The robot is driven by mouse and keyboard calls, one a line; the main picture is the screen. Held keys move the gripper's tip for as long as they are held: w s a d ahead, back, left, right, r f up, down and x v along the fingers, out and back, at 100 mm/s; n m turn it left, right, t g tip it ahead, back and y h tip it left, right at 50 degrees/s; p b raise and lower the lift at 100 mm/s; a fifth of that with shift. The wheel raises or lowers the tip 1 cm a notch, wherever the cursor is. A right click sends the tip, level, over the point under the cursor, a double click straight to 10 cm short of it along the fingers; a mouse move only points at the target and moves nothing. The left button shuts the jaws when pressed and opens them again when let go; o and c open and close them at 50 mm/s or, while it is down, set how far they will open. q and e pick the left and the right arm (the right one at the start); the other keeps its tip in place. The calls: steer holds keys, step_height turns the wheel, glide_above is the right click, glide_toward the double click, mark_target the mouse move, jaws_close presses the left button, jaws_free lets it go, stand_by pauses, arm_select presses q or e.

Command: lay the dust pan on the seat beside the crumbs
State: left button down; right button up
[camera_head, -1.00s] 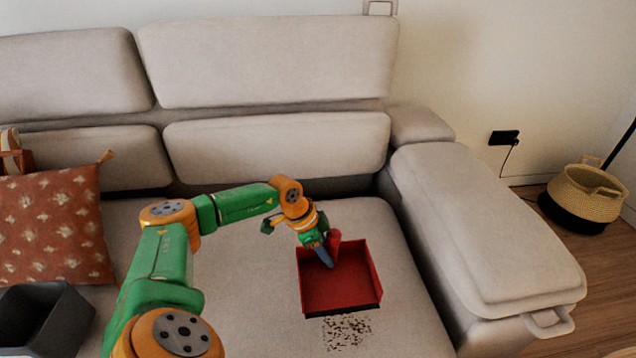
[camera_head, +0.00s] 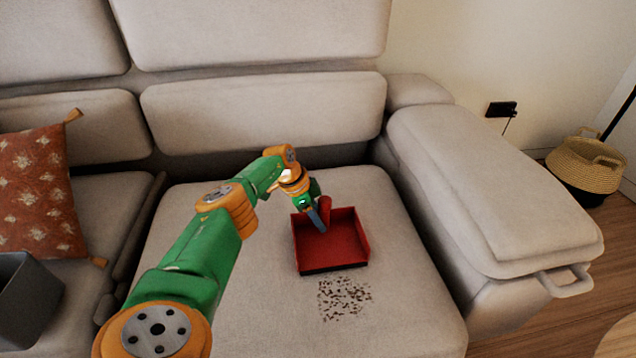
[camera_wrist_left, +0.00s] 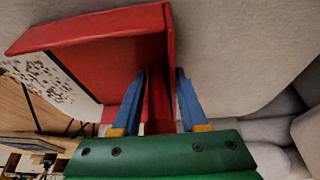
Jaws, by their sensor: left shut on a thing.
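The red dust pan (camera_head: 338,243) is at the right seat of the sofa, its dark front edge toward the crumbs. The crumbs (camera_head: 343,296) lie scattered on the seat just in front of the pan; they also show in the left wrist view (camera_wrist_left: 45,78). My left gripper (camera_head: 321,217) is shut on the pan's red handle. In the left wrist view its blue fingers (camera_wrist_left: 159,100) stand on both sides of the handle, with the red pan (camera_wrist_left: 100,60) beyond. I cannot tell whether the pan's underside touches the seat. My right gripper is not in view.
The sofa's armrest (camera_head: 490,190) rises right of the seat (camera_head: 400,315). A rust patterned cushion (camera_head: 40,190) and a dark grey box (camera_head: 25,300) are at the left. A woven basket (camera_head: 585,165) stands on the floor at far right.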

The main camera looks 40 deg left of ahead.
arm_select(q)
steer(key=shift+c, duration=2.2)
jaws_free()
steer(key=shift+r, duration=0.3)
steer(key=p+v, duration=0.6)
steer(key=v, duration=0.5)
steer(key=shift+r+p, duration=0.25)
steer(key=shift+p, duration=0.15)
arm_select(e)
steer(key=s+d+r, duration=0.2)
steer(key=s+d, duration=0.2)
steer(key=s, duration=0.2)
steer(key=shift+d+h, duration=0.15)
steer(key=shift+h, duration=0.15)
arm_select(q)
steer(key=shift+s+a, duration=0.1)
steer(key=shift+a, duration=0.05)
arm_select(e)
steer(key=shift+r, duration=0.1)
